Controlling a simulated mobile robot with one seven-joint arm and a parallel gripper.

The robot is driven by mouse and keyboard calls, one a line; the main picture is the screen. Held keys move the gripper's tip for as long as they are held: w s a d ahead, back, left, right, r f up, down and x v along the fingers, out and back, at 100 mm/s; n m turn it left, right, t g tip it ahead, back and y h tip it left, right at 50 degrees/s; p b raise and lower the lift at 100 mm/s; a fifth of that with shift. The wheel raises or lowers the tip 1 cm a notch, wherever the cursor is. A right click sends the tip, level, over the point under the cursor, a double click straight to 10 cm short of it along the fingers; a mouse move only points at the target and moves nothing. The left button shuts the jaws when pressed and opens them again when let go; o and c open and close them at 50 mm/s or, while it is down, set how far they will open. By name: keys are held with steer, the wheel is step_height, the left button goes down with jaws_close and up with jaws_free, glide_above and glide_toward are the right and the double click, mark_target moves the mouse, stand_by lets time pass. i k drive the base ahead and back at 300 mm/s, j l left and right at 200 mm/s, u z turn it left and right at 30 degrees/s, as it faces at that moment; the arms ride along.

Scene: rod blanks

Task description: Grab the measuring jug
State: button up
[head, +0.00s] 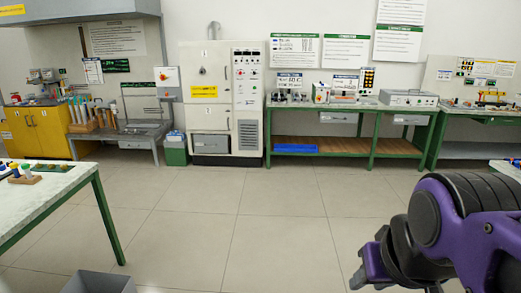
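I cannot make out a measuring jug anywhere in the head view; items on the far benches are too small to tell apart. My gripper (366,272) is at the lower right, at the end of my purple and black arm, over the open floor. It points left and down, and I cannot see whether its fingers are apart. No object shows at it.
A white-topped table (50,205) with green legs stands at the near left. A grey bin (100,284) is at the bottom edge. A green bench (352,110), a tall cabinet (221,125) and a yellow cupboard (38,132) line the far wall. The middle floor is clear.

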mark_target(31, 97)
steer(key=i, duration=1.2)
steer(key=i+l+u, duration=0.25)
steer(key=i, duration=0.9)
steer(key=i+j+u, duration=0.1)
steer(key=i+u, duration=0.25)
steer(key=i, duration=0.15)
steer(key=i+u, duration=0.3)
steer(key=i, duration=0.25)
steer(key=i+l+u, duration=0.1)
steer(key=i+u, duration=0.3)
steer(key=i, duration=0.7)
steer(key=i+l+u, duration=0.25)
steer(key=i, duration=0.95)
steer(key=i+j+u, duration=0.1)
steer(key=i+u, duration=0.3)
steer(key=i+l+u, duration=0.1)
steer(key=i+u, duration=0.3)
steer(key=i, duration=0.15)
steer(key=i+u, duration=0.3)
steer(key=i, duration=0.25)
steer(key=i+u, duration=0.3)
steer(key=i, duration=1.4)
